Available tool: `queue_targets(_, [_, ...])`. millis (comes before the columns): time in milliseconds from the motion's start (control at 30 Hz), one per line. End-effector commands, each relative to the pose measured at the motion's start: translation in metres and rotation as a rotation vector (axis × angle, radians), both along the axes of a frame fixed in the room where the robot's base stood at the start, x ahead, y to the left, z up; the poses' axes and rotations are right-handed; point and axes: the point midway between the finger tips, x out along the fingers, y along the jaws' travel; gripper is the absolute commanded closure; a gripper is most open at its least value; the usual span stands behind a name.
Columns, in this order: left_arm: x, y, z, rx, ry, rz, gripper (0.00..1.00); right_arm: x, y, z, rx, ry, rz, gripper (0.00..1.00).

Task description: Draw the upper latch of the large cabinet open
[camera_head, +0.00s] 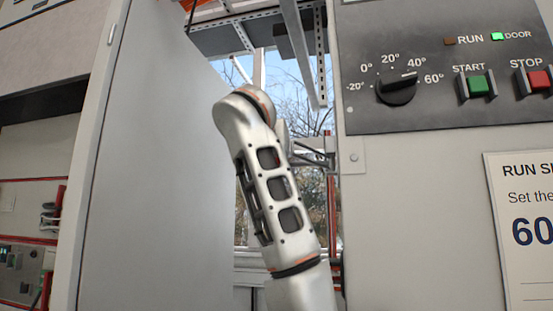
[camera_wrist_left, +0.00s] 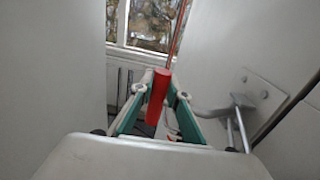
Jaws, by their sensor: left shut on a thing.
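The large cabinet (camera_head: 420,220) stands at the right with its control panel. On its left edge is a latch bracket with a metal plate (camera_head: 352,155), partly behind my left arm. In the left wrist view, the latch's metal lever (camera_wrist_left: 212,112) reaches from a plate on the right wall towards my fingers. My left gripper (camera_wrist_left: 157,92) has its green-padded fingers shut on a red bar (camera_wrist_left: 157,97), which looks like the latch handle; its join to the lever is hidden. In the head view my arm hides the gripper's fingers. My right gripper is in neither view.
A tall grey panel (camera_head: 165,150) stands at the left. A gap with a window (camera_head: 290,80) lies between it and the cabinet. The panel carries a dial (camera_head: 397,88), a green START button (camera_head: 478,86) and a red STOP button (camera_head: 537,80). The DOOR lamp is green.

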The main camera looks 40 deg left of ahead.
Motion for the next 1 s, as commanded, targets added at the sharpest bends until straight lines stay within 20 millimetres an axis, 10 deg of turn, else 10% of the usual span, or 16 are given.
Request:
queue_targets(333, [-0.001,-0.001,0.001,0.001,-0.002,0.000,1.00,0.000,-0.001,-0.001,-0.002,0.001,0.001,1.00])
queue_targets(433, [-0.001,-0.001,0.001,0.001,-0.002,0.000,0.67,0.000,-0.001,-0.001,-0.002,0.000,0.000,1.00])
queue_targets(1000, [-0.026,-0.015,0.001,0.000,-0.004,-0.003,0.67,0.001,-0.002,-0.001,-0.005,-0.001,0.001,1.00])
